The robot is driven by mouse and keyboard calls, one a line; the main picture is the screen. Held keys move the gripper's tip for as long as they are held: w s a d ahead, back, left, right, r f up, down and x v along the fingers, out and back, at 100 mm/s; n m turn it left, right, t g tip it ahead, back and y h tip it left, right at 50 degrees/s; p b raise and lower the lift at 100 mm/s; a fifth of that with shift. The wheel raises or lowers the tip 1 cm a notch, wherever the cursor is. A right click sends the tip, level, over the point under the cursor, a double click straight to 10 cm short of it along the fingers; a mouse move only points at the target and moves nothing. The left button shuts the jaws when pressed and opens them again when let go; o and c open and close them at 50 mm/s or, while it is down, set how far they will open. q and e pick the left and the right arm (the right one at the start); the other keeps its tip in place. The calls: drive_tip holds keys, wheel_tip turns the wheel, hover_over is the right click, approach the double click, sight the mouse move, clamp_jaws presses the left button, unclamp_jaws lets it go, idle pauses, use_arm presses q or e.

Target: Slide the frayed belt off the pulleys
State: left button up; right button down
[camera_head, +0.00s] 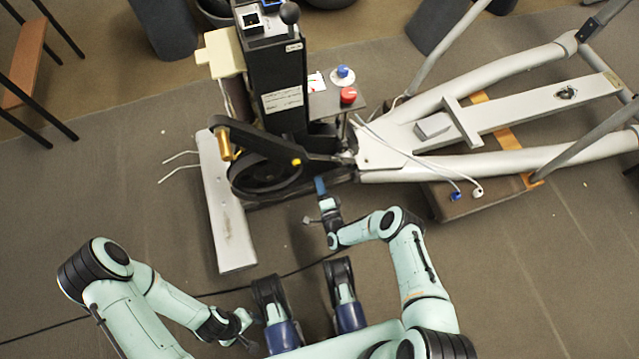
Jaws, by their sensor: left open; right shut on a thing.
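A large black pulley wheel (262,178) sits low on the elliptical machine, beside its black upright column. A dark band appears to run around the wheel's rim, but I cannot tell the frayed belt apart from the rim or see any fraying. A black crank arm crosses over the wheel and hides part of it. My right gripper (322,196) is just right of and below the wheel, shut on a small blue thing (320,185). I cannot tell whether this touches the machine. My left gripper (247,327) is open and empty, low over the floor, well below the wheel.
A pale foot bar (225,225) stands left of the wheel. A small shelf beside the column (284,85) holds a red knob (348,95) and a blue-topped item (342,71). White cables and grey frame tubes (480,155) fill the right. Floor at lower right is clear.

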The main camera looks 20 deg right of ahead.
drive_tip(key=shift+s, duration=0.45)
idle(0.8)
